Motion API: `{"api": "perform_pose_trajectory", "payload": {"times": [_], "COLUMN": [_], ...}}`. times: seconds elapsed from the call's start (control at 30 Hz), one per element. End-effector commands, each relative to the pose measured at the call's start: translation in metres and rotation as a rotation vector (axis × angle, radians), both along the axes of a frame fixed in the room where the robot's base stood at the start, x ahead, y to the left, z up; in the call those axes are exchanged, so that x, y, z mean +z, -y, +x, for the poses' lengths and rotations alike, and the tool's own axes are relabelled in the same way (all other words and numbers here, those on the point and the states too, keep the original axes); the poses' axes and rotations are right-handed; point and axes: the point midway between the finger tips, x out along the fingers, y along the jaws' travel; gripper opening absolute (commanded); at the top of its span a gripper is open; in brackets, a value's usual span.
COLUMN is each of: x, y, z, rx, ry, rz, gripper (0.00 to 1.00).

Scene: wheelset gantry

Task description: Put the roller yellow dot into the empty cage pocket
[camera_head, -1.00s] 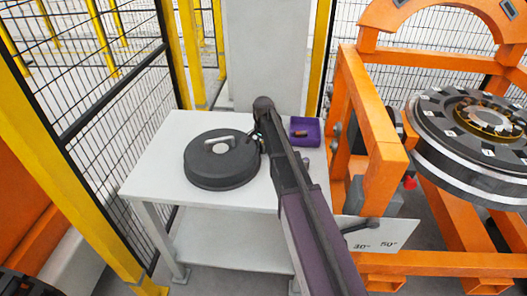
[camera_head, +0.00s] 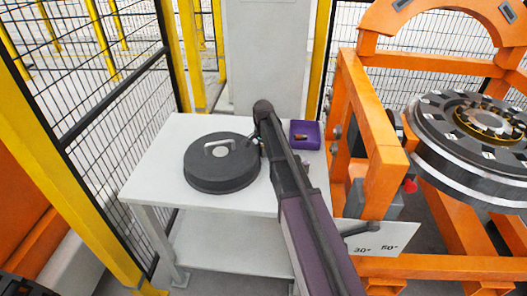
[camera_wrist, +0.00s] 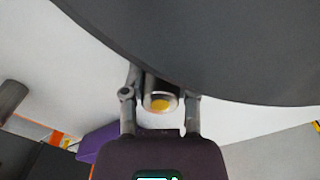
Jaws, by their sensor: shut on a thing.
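The roller with the yellow dot (camera_wrist: 160,103) is between the fingers of my gripper (camera_wrist: 161,112) in the wrist view. Its end face with the yellow dot faces the camera, and a metallic rim shows around the dot. My gripper is shut on it. In the head view, my gripper end is beside the right edge of the dark round cover (camera_head: 222,172) on the white table; the roller is too small to make out there. The large dark edge of the cover (camera_wrist: 230,50) fills the top of the wrist view. I cannot make out the empty cage pocket.
A purple tray (camera_head: 313,143) with a small brownish piece stands at the table's back right corner. The white table (camera_head: 160,170) has clear room on the left. The orange gantry (camera_head: 372,150) holds a large wheel-like assembly (camera_head: 440,165) at right. Yellow-framed fencing surrounds the area.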

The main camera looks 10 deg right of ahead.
Motion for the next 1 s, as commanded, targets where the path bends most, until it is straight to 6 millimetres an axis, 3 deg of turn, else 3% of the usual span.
{"api": "perform_pose_trajectory", "payload": {"times": [0.47, 1.0], "x": [0.009, 0.058], "y": [0.000, 0.000], "z": [0.000, 0.000], "rx": [0.000, 0.000], "ry": [0.000, 0.000], "rz": [0.000, 0.000], "gripper": [0.00, 0.00]}}
